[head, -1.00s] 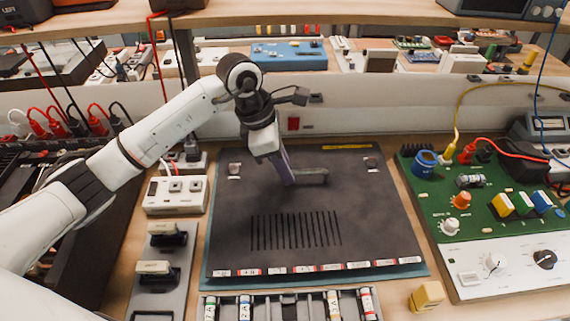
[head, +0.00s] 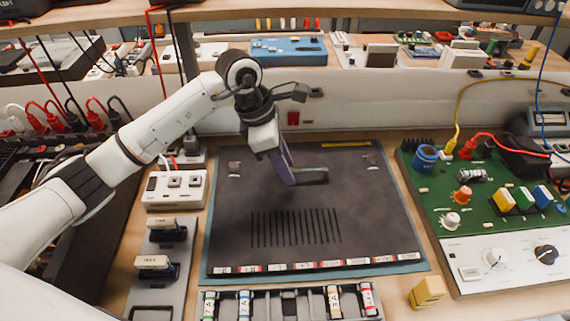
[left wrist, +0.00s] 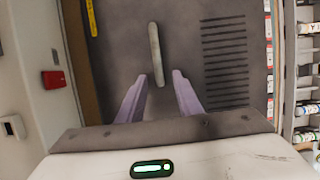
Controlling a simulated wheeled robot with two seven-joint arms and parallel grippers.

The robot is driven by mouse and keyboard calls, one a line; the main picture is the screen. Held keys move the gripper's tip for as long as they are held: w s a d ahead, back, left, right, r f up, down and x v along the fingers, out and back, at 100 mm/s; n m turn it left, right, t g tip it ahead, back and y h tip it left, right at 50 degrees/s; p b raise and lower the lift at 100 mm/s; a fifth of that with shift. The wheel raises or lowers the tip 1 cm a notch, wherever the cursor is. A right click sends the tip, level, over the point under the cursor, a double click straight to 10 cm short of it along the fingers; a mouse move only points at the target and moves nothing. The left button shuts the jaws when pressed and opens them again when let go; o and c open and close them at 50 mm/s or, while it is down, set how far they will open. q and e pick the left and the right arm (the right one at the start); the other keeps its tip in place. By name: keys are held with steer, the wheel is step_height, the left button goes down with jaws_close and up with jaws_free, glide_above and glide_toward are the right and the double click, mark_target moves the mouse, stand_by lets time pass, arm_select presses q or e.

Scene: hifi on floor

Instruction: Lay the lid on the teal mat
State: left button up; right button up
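The lid (head: 240,195) is a flat dark grey panel with a bar handle (head: 312,175), a row of vent slots and small labels along its near edge. It lies flat on the teal mat (head: 395,268), whose rim shows along the near and right sides. My left gripper (head: 288,182) is over the lid at the handle. In the left wrist view its two lilac fingers (left wrist: 160,75) stand apart, with the near end of the handle between their tips and gaps on both sides. My right gripper is not in view.
A green circuit board with a white panel (head: 470,215) stands to the right, beside a small yellow block (head: 427,292). A power strip (head: 175,190) and a grey rail (head: 160,265) are to the left. A battery tray (head: 290,303) lies in front. A shelf is behind.

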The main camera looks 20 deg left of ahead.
arm_select(q)
steer(key=shift+f, duration=0.15)
steer(key=v, duration=1)
steer(key=shift+r+b, duration=0.25)
steer(key=shift+b, duration=0.2)
